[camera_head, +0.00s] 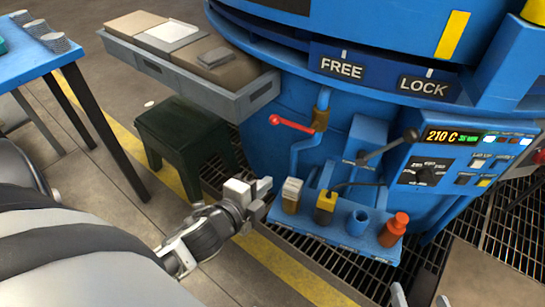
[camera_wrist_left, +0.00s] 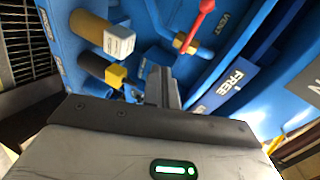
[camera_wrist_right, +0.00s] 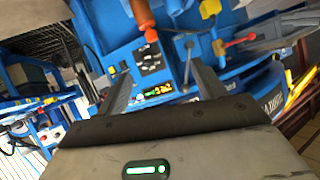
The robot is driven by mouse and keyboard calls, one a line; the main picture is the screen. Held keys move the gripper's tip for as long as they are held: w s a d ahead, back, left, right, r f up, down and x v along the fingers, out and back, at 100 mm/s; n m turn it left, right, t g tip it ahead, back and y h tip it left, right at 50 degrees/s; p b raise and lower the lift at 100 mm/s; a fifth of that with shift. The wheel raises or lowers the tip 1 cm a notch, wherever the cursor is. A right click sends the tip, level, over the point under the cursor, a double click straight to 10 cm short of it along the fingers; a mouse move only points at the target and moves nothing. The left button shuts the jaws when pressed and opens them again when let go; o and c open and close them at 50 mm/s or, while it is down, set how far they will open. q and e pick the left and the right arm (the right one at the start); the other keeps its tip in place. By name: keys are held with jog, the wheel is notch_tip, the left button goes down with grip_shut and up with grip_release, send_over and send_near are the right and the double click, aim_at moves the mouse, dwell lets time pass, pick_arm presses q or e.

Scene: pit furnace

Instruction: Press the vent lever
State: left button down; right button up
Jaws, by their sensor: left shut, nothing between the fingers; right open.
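The vent lever (camera_head: 291,124) is a thin red handle with a round knob. It joins a brass valve (camera_head: 320,119) on a blue pipe on the furnace front. In the left wrist view the red lever (camera_wrist_left: 201,18) is at the top, beside a "VENT" label. My left gripper (camera_head: 266,187) is shut and empty, below and left of the lever and apart from it. Its closed fingers (camera_wrist_left: 164,88) point toward the furnace front. My right gripper (camera_head: 419,298) just shows at the bottom edge; its open, empty fingers show in the right wrist view (camera_wrist_right: 160,86).
A blue tool rack (camera_head: 335,238) with several handled items stands close right of my left gripper. A black-knobbed lever (camera_head: 385,149) and a control panel (camera_head: 460,150) are further right. A grey tray (camera_head: 215,87) juts out above a dark green stool (camera_head: 180,125).

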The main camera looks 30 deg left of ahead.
pick_arm(q)
jog(key=w+a+f+m+t+b, duration=0.2)
jog(key=w+a+f+m+b, duration=0.2)
jog(key=m, duration=1)
jog(key=w+a+b, duration=0.1)
jog(key=a+b, duration=0.1)
jog(key=b, duration=0.1)
jog(key=shift+a+f+t, duration=0.2)
jog(key=shift+f+t, duration=0.05)
jog(key=shift+t, duration=0.15)
pick_arm(e)
notch_tip(320, 180, down, 6)
jog(key=a+y, duration=0.1)
jog(key=a, duration=0.1)
jog(key=shift+w+a+r+t, duration=0.15)
jog(key=shift+w+r+t, duration=0.05)
jog(key=shift+t, duration=0.1)
pick_arm(q)
jog(key=shift+w, duration=0.1)
jog(key=w+a+r, duration=0.2)
jog(key=w, duration=0.9)
jog(key=shift+r+p, duration=0.3)
jog(key=shift+p, duration=0.1)
pick_arm(e)
jog(key=shift+d+f+g, duration=0.2)
jog(key=shift+f+g, duration=0.2)
jog(key=shift+f, duration=0.1)
